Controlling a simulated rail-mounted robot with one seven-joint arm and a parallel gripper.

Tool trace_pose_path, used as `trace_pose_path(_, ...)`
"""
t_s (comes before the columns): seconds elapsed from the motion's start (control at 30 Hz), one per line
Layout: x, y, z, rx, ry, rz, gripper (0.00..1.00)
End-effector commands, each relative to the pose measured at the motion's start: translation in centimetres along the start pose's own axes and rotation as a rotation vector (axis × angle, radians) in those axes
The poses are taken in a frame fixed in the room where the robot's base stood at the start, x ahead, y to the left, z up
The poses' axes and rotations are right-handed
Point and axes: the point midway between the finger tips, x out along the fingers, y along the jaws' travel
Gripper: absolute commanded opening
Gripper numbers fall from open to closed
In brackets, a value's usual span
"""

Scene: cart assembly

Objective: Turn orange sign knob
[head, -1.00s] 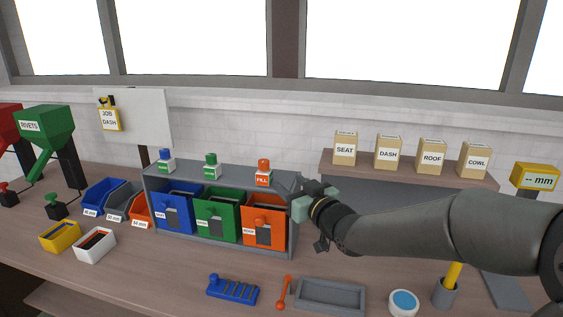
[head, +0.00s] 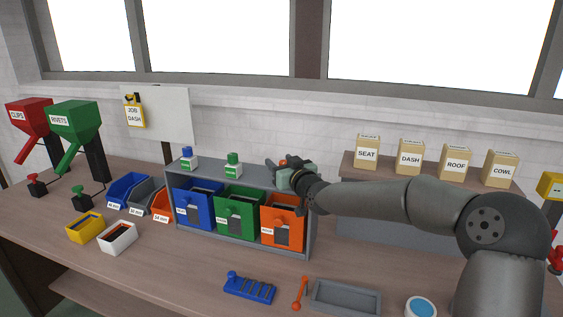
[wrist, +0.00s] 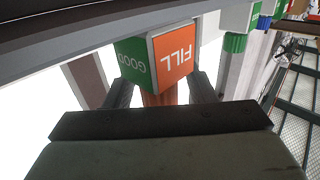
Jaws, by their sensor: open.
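The orange sign knob (wrist: 160,98) shows in the wrist view as a ribbed orange post under a block-shaped sign (wrist: 172,58). The sign has an orange face reading FILL and a green face reading GOOD, both upside down in this view. My gripper (wrist: 162,88) is open, with one dark finger on each side of the knob; I cannot tell whether either finger touches it. In the head view my gripper (head: 283,172) is at the top of the grey shelf, above the orange bin (head: 284,222), and hides most of the orange sign.
Blue (head: 187,158) and green (head: 233,164) sign knobs stand left of my gripper on the grey shelf (head: 250,178). Labelled boxes, including SEAT (head: 367,153), stand on a raised ledge at the right.

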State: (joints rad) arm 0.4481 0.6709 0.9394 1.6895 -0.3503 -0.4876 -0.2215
Motion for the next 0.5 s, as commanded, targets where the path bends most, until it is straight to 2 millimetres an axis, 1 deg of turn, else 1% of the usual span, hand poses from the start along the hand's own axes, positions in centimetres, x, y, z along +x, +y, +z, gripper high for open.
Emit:
trace_pose_path(0.2,0.04,0.03,0.03,0.000,0.000,0.000,0.50)
trace_pose_path(0.23,0.04,0.03,0.03,0.000,0.000,0.001,0.47)
trace_pose_path(0.27,0.04,0.03,0.02,0.000,0.000,0.000,0.39)
trace_pose_path(0.3,0.03,0.03,0.02,0.000,0.000,0.000,0.28)
trace_pose_path(0.37,0.03,0.03,0.02,0.000,0.000,0.000,0.11)
trace_pose_path(0.4,0.03,0.02,0.02,0.000,0.000,0.000,0.05)
trace_pose_path(0.5,0.02,0.02,0.02,0.000,0.000,0.001,0.05)
